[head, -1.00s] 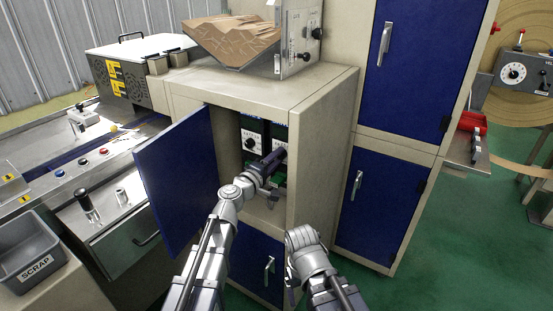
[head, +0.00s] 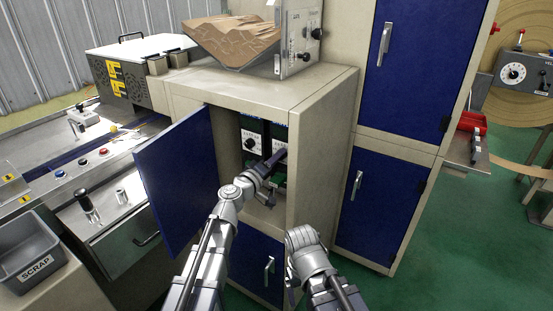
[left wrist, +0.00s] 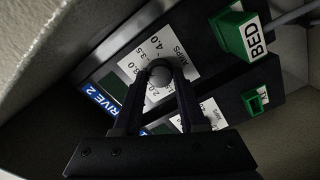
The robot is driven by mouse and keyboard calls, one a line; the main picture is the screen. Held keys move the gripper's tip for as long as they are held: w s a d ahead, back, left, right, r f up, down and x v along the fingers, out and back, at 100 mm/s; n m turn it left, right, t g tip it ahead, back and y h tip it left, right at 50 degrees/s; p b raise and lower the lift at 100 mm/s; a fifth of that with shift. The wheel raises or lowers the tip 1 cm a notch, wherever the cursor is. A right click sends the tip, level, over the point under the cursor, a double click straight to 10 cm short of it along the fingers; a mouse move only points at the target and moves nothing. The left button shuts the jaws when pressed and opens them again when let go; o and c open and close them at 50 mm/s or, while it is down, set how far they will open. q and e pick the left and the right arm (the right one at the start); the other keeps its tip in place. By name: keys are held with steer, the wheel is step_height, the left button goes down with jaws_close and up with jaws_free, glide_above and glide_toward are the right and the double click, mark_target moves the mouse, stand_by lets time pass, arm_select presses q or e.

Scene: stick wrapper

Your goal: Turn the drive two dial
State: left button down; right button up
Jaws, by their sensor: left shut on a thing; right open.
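The drive two unit stands at the right inside the open cabinet in the head view, mostly behind my left gripper (head: 278,160). In the left wrist view its blue DRIVE 2 label (left wrist: 103,104) and white AMPS scale plate (left wrist: 165,42) show. The dial's pointer is not clear. My right gripper (head: 303,240) is low in front of the cabinet, apart from everything; its fingers are hard to make out.
Another drive with a black dial (head: 250,144) is beside it on the left. The blue cabinet door (head: 178,180) stands open at the left. The cabinet's right wall (head: 315,150) is close to my left gripper. Green connectors (left wrist: 240,35) sit on the drives.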

arm_select(q)
steer(key=shift+s, duration=0.1)
steer(key=shift+c, duration=2.3)
jaws_free()
steer(key=v, duration=0.7)
steer(key=shift+s+a, duration=0.2)
steer(key=shift+s, duration=0.1)
steer(key=shift+f, duration=0.1)
